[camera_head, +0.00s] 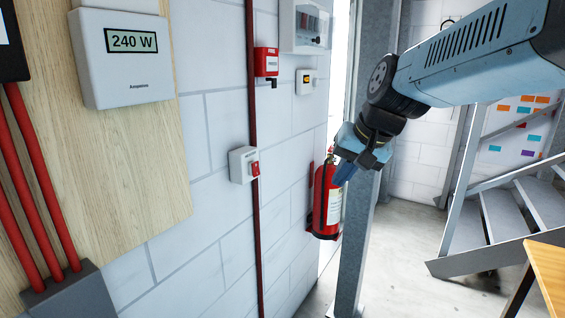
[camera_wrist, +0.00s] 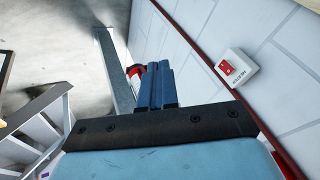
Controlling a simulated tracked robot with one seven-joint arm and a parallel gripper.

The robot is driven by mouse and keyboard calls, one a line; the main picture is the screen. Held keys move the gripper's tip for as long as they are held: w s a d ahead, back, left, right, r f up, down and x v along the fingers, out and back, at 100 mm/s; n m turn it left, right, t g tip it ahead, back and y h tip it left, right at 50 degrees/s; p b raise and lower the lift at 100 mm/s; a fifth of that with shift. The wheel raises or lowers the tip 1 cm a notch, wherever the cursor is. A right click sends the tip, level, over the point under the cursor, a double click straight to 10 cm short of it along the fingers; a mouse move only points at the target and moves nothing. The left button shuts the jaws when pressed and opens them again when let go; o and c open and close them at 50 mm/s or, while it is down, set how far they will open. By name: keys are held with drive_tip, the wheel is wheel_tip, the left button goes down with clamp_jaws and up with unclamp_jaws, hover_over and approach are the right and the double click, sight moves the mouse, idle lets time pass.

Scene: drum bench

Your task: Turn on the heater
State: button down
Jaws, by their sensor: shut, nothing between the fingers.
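The heater switch is a white wall box (camera_head: 243,164) with a red rocker (camera_head: 255,169) on its right part. In the wrist view the box (camera_wrist: 245,72) is at the upper right, with upside-down lettering that seems to read HEATER. I cannot tell the rocker's position. A meter on the wood panel (camera_head: 128,58) reads 240 W. My gripper (camera_head: 345,174) is shut and empty, to the right of the switch and clear of it, in front of the fire extinguisher in the head view. In the wrist view its blue fingers (camera_wrist: 160,82) lie side by side, left of the switch.
A dark red pipe (camera_head: 253,110) runs down the wall behind or beside the switch. A red box (camera_head: 266,62), a small white switch box (camera_head: 306,81) and a fire extinguisher (camera_head: 328,200) are on the wall. A grey post (camera_head: 367,230) stands beside it. Metal stairs (camera_head: 500,220) are at right.

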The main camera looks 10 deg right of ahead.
drive_tip(key=s+d+f+n+h, duration=0.2)
drive_tip(key=s+d, duration=0.4)
drive_tip(key=s, duration=0.4)
drive_tip(key=shift+s+f+n+h, duration=0.35)
drive_tip(key=shift+f+n+h, duration=0.05)
drive_tip(key=shift+f+h, duration=0.1)
drive_tip(key=shift+a, duration=0.1)
